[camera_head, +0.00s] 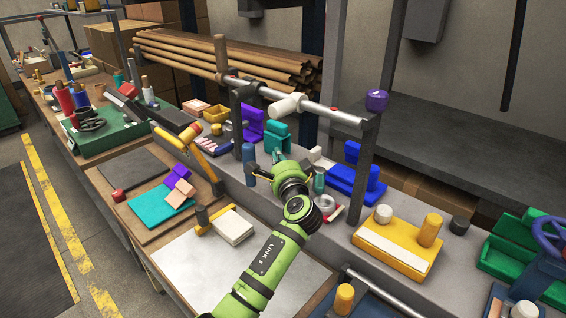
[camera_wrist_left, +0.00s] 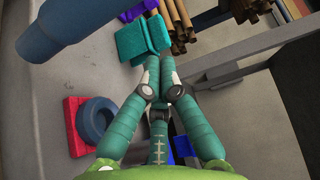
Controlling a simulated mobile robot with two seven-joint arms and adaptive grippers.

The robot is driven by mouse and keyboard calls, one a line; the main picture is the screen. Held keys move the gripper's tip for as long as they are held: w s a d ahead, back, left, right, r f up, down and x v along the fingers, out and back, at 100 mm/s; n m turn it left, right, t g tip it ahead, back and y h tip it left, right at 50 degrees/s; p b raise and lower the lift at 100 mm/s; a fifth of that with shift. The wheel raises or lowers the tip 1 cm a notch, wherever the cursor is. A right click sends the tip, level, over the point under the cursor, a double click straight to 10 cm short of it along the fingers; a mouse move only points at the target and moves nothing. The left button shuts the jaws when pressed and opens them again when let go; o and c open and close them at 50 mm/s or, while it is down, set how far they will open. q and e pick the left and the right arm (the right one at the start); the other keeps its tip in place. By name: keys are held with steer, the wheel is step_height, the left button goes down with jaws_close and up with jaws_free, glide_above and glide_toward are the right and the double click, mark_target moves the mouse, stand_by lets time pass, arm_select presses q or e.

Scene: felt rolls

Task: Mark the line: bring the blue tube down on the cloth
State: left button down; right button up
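A blue tube (camera_head: 249,165) stands upright on the grey bench, just left of my left gripper. A large part of it shows close at the top left of the left wrist view (camera_wrist_left: 65,32). My left gripper (camera_wrist_left: 161,62) has its teal fingertips drawn together, with nothing seen between them; the tube is apart from them. In the head view my green wrist hides most of the fingers. A flat teal cloth (camera_head: 150,207) lies on the wooden board at left, partly under purple and peach pieces. A pale sheet (camera_head: 215,275) lies nearer. Which cloth is meant is unclear. My right gripper is out of view.
A teal folded piece (camera_head: 277,138) and blue pieces (camera_head: 352,182) stand behind and right of my gripper. A metal bar on posts (camera_head: 320,110) spans above the bench. A yellow tray (camera_head: 395,248) is at right. A blue ring (camera_wrist_left: 94,120) rests on a red block.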

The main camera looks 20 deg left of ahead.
arm_select(q)
steer(key=shift+x, duration=0.8)
steer(key=s+a+p, duration=0.2)
steer(key=s, duration=0.1)
steer(key=shift+s+p, duration=0.1)
steer(key=shift+p, duration=0.25)
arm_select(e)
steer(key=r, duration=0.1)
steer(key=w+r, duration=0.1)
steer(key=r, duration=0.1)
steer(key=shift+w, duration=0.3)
arm_select(q)
steer(key=shift+a, duration=0.1)
